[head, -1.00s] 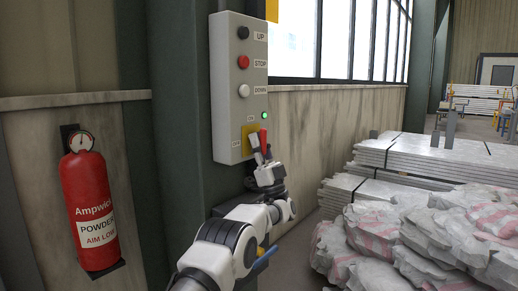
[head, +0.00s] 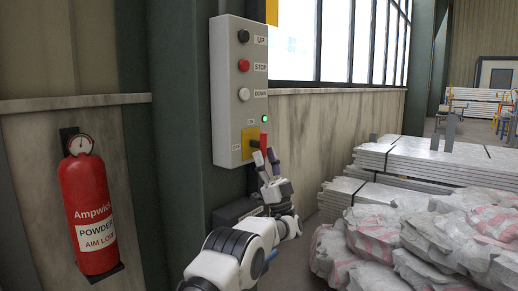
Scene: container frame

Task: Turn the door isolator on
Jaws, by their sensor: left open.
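A grey control box (head: 227,95) is fixed to the green column, with UP, STOP and DOWN buttons. Low on its front is the door isolator, a yellow plate (head: 249,139) with a red handle (head: 264,141). The handle looks about upright; its exact angle is hard to tell. A small green light (head: 264,118) above it is lit. My left gripper (head: 266,156) is open and empty, just below the handle, with both fingers pointing up. The fingertips overlap the handle's lower end in the picture; contact cannot be told. My right gripper is not in view.
A red fire extinguisher (head: 90,213) hangs on the wall at left. Stacked grey panels (head: 420,160) and a pile of pale sacks (head: 400,245) stand at right. A dark box (head: 237,211) sits below the control box, behind my arm.

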